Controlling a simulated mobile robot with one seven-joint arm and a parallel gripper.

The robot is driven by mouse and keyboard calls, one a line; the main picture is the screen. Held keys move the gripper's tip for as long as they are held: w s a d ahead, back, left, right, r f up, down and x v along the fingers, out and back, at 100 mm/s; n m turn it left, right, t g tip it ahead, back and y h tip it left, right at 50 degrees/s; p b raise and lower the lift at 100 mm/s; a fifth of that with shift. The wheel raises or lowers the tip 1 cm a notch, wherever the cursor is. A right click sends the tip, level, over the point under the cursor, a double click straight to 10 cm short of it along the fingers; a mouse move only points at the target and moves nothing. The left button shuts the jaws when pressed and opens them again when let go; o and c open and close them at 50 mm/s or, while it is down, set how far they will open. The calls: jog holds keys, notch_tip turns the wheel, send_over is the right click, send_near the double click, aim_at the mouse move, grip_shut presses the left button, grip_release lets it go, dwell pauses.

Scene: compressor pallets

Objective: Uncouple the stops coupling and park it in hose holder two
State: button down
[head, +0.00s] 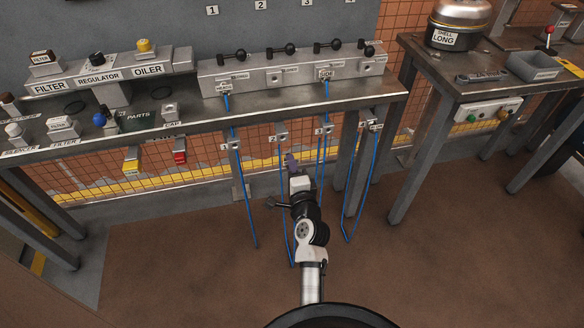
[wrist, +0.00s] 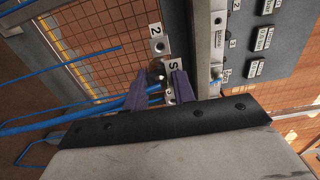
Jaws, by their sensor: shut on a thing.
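My gripper (head: 291,160) is at the front of the bench, just below hose holder two (head: 283,136). In the wrist view its purple fingers (wrist: 158,85) are closed around a small metal coupling (wrist: 157,70). A white tag starting with "S" (wrist: 173,66) sits beside it; the rest of its lettering is hidden. A blue hose (wrist: 110,105) runs left from the fingers. Holder two (wrist: 159,46), with its "2" label, is close beyond the coupling. The coupling looks outside its upper hole, but whether they touch I cannot tell.
The valve manifold (head: 290,72) stands on the bench above, with blue hoses at two ports, one tagged SIDE. Hose holder one (head: 236,145), holder three (head: 328,131) and holder four (head: 373,125) flank holder two. Blue hoses hang on both sides. The brown floor in front is open.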

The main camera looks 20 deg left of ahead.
jog(key=shift+s+d, duration=0.1)
jog(key=shift+x, duration=2.9)
jog(key=shift+p+x, duration=0.35)
jog(key=shift+x, duration=0.9)
jog(key=c, duration=1.1)
grip_release()
jog(key=shift+s, duration=0.1)
